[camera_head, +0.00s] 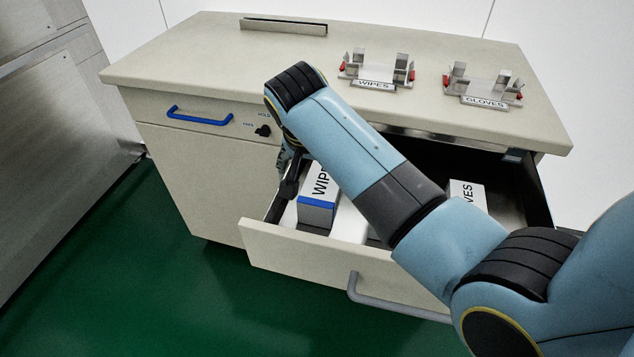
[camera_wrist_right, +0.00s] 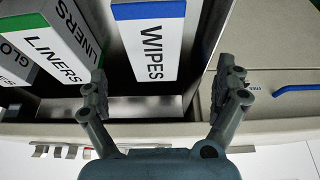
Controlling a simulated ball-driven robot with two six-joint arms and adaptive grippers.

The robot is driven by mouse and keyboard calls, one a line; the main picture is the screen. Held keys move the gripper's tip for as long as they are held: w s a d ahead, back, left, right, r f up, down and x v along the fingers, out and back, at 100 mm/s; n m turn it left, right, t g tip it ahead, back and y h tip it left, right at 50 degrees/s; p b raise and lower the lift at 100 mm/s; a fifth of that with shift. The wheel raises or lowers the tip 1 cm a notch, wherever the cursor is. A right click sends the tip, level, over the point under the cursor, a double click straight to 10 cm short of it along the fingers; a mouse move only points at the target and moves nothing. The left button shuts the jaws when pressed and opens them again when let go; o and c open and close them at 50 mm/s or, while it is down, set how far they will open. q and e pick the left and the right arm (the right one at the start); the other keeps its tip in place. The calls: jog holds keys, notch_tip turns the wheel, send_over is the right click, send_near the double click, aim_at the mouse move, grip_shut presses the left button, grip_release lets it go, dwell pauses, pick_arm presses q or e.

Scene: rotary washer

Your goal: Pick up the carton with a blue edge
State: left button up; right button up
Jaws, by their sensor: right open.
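The carton with a blue edge (camera_head: 317,212) stands in the open drawer at its left end and is labelled WIPES. In the right wrist view, the same carton (camera_wrist_right: 152,48) has its blue edge at the top of the picture. My right gripper (camera_wrist_right: 164,84) is open, with one finger on each side of the carton's lower end in that picture. Nothing is held. In the head view, my right gripper (camera_head: 290,178) is at the drawer's left end beside the carton, partly hidden by my arm. My left gripper is not in view.
The open drawer (camera_head: 320,256) also holds a green-edged LINERS carton (camera_wrist_right: 55,42) close beside the blue-edged one, and a GLOVES carton (camera_head: 468,196). The cabinet top (camera_head: 210,50) carries WIPES (camera_head: 373,84) and GLOVES (camera_head: 484,101) holders. A blue handle (camera_head: 199,118) marks the left drawer.

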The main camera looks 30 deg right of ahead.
aim_at(323, 180)
jog(key=shift+x, duration=1.2)
jog(key=shift+d+f, duration=0.2)
jog(key=shift+f, duration=0.05)
jog(key=x, duration=0.4)
jog(key=shift+s+d+f, duration=0.1)
jog(key=shift+d+f, duration=0.15)
jog(key=shift+d, duration=0.15)
jog(key=shift+f, duration=0.25)
jog(key=shift+c, duration=1.8)
jog(key=c, duration=1.1)
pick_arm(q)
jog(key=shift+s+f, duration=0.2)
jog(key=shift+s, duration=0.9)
pick_arm(e)
jog(key=shift+r, duration=0.1)
